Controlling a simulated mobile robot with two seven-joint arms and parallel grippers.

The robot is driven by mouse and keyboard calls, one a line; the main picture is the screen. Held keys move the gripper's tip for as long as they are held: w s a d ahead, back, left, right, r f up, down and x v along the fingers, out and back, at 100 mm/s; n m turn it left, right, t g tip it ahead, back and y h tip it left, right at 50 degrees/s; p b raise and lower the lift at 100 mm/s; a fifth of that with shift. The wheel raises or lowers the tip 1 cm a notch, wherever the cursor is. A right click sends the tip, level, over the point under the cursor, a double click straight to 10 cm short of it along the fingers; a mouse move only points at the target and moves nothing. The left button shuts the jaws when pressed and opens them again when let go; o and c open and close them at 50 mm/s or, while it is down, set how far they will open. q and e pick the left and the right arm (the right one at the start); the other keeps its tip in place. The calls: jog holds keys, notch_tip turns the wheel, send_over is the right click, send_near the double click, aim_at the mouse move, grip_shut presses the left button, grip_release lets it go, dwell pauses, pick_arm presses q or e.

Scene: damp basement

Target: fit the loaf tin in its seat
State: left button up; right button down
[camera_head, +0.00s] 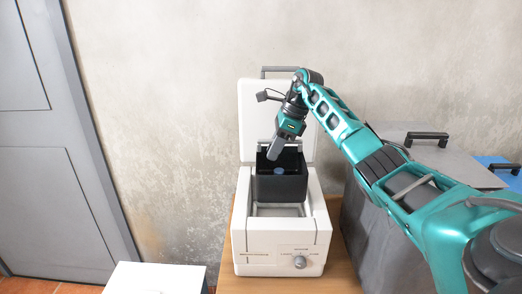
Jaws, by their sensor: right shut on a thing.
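The loaf tin (281,188) is a dark, open-topped, roughly square tin. It hangs upright above the rectangular opening of a white bread machine, whose seat (278,211) shows partly below the tin. A small bluish round part (279,171) shows inside the tin. The bread machine (281,240) has its lid (255,110) raised at the back and a round knob on its front. My right gripper (275,152) points down at the tin's upper edge and is shut on it; the fingertips are small and partly hidden. My left gripper is out of view.
The bread machine stands on a wooden table (228,285). A grey box with a black handle (390,225) stands close on the right, with a blue one (500,170) beyond it. A white surface (157,277) is at the lower left. A grey door (60,150) and bare wall stand behind.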

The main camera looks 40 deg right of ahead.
jog(key=shift+d, duration=0.15)
jog(key=shift+s, duration=0.1)
jog(key=shift+f, duration=0.1)
jog(key=shift+f, duration=4.15)
jog(key=shift+f+b, duration=1.95)
jog(key=shift+f, duration=0.9)
jog(key=shift+f+b, duration=0.25)
jog(key=shift+b, duration=0.05)
jog(key=c, duration=1)
grip_release()
